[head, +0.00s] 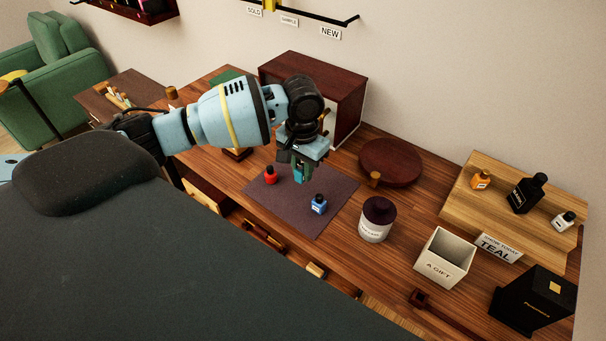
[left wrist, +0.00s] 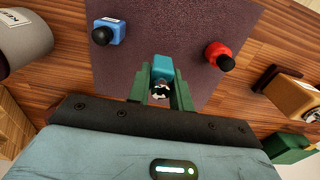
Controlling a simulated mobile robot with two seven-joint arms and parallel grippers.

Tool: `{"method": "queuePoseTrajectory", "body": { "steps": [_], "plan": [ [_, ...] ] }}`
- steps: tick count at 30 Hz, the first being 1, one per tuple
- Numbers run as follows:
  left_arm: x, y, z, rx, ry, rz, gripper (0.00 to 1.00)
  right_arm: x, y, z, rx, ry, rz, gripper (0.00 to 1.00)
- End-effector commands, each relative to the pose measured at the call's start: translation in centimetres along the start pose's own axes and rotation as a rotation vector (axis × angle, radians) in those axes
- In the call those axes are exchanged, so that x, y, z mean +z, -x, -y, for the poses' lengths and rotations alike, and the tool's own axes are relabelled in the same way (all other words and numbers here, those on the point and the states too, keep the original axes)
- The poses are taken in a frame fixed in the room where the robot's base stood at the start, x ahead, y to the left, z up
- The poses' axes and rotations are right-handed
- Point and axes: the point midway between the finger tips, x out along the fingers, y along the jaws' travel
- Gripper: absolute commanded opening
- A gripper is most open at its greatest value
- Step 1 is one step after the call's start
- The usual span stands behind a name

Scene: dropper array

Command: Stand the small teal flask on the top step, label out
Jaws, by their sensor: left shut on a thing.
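My left gripper (head: 300,168) is shut on the small teal flask (head: 300,173). It is over the dark mat (head: 331,203), between the red bottle and the blue bottle; I cannot tell whether the flask touches the mat. In the left wrist view the teal flask (left wrist: 163,68) sits between the green fingers, its cap end towards the camera; its label cannot be made out. The wooden step stand (head: 463,205) is at the right, with an orange bottle (head: 481,180), a black bottle (head: 526,194) and a white bottle (head: 564,220) on it. My right gripper is not in view.
On the mat are a red bottle (head: 270,175) and a blue bottle (head: 319,204). A cabinet (head: 314,84) is behind.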

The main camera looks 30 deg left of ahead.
Motion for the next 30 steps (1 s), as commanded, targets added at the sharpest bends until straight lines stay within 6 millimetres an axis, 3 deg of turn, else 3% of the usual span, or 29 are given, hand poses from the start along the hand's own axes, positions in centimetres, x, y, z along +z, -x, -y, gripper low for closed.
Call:
{"method": "queuePoseTrajectory", "body": {
  "steps": [4, 12, 24, 25, 30],
  "plan": [
    [-0.8, -0.1, 0.7, -0.001, 0.004, 0.0, 0.0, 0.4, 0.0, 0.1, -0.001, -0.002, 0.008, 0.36],
    [-0.6, -3.5, 0.6, -0.002, 0.001, -0.001, 0.0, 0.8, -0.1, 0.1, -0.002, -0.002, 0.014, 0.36],
    [-0.7, -3.9, 0.5, -0.001, 0.0, -0.002, 0.0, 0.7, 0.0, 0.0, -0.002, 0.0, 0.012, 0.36],
    [-0.7, -3.8, 0.5, -0.001, 0.0, -0.003, 0.25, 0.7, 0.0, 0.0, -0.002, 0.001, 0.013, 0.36],
    [-0.7, -3.8, 0.5, -0.001, 0.0, -0.002, 0.43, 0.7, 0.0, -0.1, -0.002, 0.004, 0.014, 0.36]
  ]
}}
